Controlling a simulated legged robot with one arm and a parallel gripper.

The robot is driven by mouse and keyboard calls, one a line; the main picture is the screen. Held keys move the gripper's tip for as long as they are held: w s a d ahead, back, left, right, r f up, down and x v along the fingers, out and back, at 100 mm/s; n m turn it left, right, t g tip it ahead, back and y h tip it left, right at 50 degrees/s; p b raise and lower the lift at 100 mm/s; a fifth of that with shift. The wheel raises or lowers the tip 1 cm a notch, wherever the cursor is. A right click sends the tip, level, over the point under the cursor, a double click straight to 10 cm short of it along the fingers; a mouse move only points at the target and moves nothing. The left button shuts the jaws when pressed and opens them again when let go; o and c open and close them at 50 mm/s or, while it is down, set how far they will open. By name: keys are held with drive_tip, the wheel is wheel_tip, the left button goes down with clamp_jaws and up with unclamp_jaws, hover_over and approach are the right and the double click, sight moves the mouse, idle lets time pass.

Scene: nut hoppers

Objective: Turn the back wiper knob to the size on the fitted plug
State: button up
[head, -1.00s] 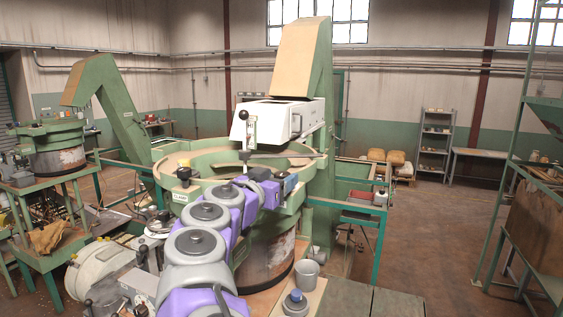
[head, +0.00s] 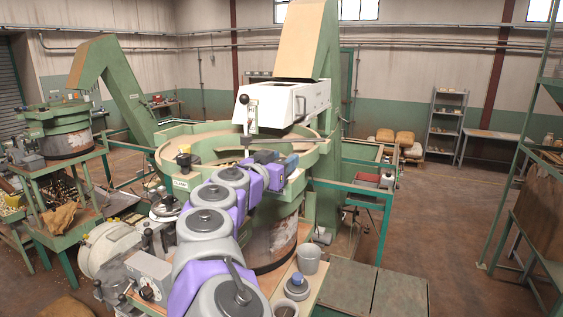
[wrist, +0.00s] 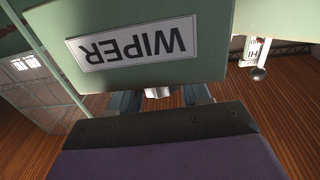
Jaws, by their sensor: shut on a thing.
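A green plate with a white WIPER label (wrist: 132,44), upside down, fills the upper part of the wrist view. Just below it, my gripper (wrist: 158,98) is shut on a small silvery piece (wrist: 157,92), which looks like a wiper knob. Its scale and pointer are hidden. In the head view my purple and grey arm reaches to the near right rim of the green bowl hopper (head: 318,160), where its end hides the knob. A fitted plug and its size cannot be made out.
A white hood with a black ball lever (head: 244,99) hangs over the bowl. A second hopper (head: 62,130) is at left.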

drive_tip(key=shift+a+f, duration=0.1)
drive_tip(key=shift+f, duration=0.05)
drive_tip(key=shift+c, duration=1.4)
clamp_jaws()
drive_tip(key=shift+f+b, duration=0.25)
drive_tip(key=shift+b, duration=0.5)
